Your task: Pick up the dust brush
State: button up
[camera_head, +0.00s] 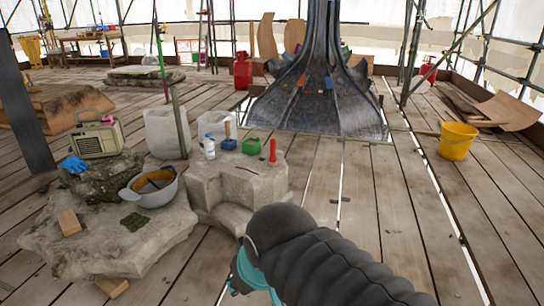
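I cannot say for certain which thing is the dust brush. On the pale stone block (235,190) stand a small item with an upright handle and blue base (228,136), a green block-like item (251,147) and an upright red-handled item (272,151). A flat tan wooden piece (69,222) lies on the low stone slab at left; it may be a brush or a plain block. My gripper (240,284), with teal parts, is low in the view in front of the stone block, apart from these items. My dark arm hides much of it, and its fingertips are unclear.
A white bottle (209,147) stands beside the small items. A grey pan (150,187), a radio (96,138) and blue gloves (74,164) rest on the left stones. The dark spire base (320,105) is behind. A yellow bucket (457,141) stands right; plank floor between is mostly clear.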

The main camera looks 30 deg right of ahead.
aim_at(273, 158)
jog(key=z, duration=0.25)
jog(key=i, duration=0.55)
jog(key=z, duration=0.75)
jog(key=i, duration=1.75)
jog(key=u, duration=0.1)
